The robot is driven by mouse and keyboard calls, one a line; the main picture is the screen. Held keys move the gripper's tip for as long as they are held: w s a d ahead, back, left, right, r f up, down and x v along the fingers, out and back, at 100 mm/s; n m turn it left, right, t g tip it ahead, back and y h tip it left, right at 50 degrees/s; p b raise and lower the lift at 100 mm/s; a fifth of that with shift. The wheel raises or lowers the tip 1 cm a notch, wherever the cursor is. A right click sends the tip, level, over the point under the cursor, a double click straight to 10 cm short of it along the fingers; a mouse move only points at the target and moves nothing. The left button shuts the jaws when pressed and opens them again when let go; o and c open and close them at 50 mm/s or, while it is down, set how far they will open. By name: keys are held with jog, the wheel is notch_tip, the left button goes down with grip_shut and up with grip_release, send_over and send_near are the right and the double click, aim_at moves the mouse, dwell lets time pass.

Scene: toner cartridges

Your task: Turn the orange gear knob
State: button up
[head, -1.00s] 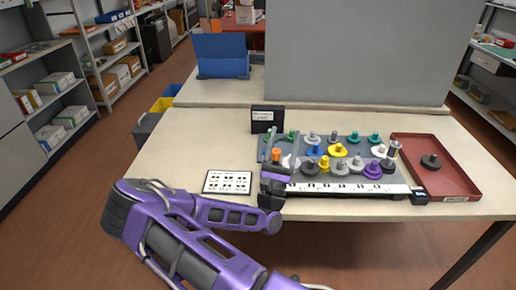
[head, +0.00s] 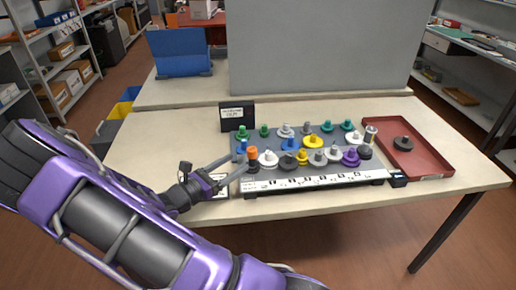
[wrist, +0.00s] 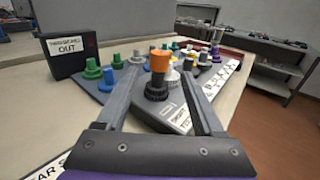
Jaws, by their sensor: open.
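The orange gear knob (head: 253,151) has an orange top on a black toothed base. It stands upright at the front left of the grey board, and it also shows in the wrist view (wrist: 159,61). My gripper (head: 240,163) is open, reaching in low from the left with its fingers pointing at the knob. In the wrist view the two fingers lie either side of the knob, with gaps visible. I cannot tell how far the knob is inside the fingertips.
Several coloured gear knobs crowd the board right of the orange one, a white one (head: 268,159) closest. A black sign (head: 237,116) stands behind. A white numbered strip (head: 310,183) edges the front. A red tray (head: 425,160) is at right. Bare table (head: 150,140) lies left.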

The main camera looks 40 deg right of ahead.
aim_at(252, 160)
jog(key=d, duration=0.3)
jog(key=w+d, duration=0.1)
jog(key=d, duration=0.7)
jog(key=shift+w, duration=0.2)
grip_shut()
